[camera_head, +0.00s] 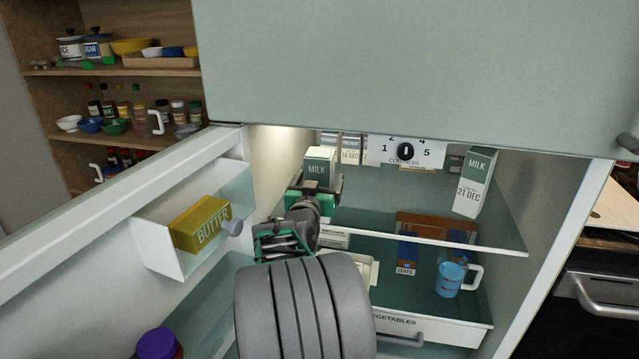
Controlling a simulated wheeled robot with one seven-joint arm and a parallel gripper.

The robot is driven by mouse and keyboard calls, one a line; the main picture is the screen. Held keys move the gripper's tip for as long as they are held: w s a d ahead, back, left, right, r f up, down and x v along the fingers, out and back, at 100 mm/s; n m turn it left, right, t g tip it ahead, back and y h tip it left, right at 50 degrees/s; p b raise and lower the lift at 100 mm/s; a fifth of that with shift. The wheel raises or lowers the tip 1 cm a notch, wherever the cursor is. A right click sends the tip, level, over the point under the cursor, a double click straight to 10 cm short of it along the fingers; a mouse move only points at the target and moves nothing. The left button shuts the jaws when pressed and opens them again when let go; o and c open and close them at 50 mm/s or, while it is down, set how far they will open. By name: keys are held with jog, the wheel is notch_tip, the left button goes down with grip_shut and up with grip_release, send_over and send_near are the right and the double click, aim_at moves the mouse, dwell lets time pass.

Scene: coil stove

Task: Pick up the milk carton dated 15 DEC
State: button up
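A milk carton (319,166) with a green and white top stands upright on the upper fridge shelf, left of centre. My gripper (317,187) is right in front of it, with its fingers apart at the carton's two sides. The gripper covers the carton's lower front, so its date is hidden. I cannot tell whether the fingers touch the carton. Further pale cartons (350,150) stand at the back, with a small date that I cannot read surely.
The glass shelf (400,213) is clear between the front cartons. A dial panel (405,152) hangs above it. The open fridge door at left holds butter (199,224). Below are a blue jug (448,279) and a vegetable drawer (440,325). A freezer door (420,75) juts out above.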

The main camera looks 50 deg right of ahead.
jog(key=shift+c, duration=0.2)
grip_shut()
jog(key=shift+r, duration=0.25)
dwell(0.6)
